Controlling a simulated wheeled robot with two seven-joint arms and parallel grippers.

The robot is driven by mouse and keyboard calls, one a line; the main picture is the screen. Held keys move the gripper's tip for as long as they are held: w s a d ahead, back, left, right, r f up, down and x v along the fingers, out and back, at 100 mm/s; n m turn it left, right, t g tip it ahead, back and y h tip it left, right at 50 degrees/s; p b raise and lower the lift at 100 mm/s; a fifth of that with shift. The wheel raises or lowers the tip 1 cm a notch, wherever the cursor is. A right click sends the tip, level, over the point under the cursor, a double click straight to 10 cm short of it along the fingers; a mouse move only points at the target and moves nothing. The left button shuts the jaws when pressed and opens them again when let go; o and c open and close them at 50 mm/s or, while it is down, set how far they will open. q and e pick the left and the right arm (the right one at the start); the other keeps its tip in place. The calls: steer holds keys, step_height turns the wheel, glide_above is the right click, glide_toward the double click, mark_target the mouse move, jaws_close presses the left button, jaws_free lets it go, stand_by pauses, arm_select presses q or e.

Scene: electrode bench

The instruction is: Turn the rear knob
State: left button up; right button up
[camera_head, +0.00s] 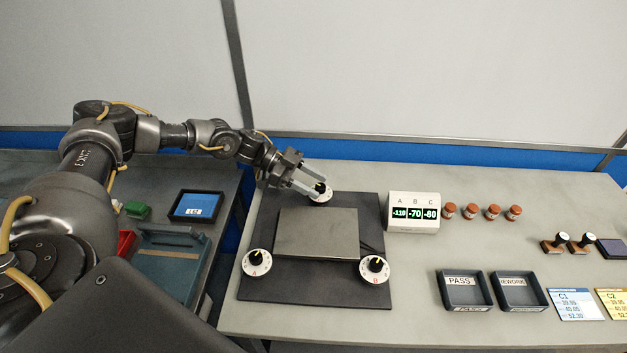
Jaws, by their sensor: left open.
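The rear knob (322,197) is a white dial with a black grip at the back edge of the dark mat (255,288). My left gripper (319,191) is open, with its fingers at the rear knob and partly covering it. I cannot tell whether they touch the knob. Two more dials stand in front: knob A (256,265) at the left and knob B (374,271) at the right. A grey plate (316,232) lies between the knobs. My right gripper is not in view.
A white display (413,228) reads A -110, B -70, C -80. Several brown-capped jars (470,211), stamps (554,245) and PASS (464,305) and REWORK (519,304) trays stand to the right. A blue-screened tablet (197,205) lies on the left bench.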

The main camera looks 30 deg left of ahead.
arm_select(q)
steer(key=shift+d+f, duration=0.1)
steer(key=shift+d, duration=0.05)
steer(key=shift+c, duration=0.4)
steer(key=c, duration=0.9)
steer(key=shift+w, duration=0.1)
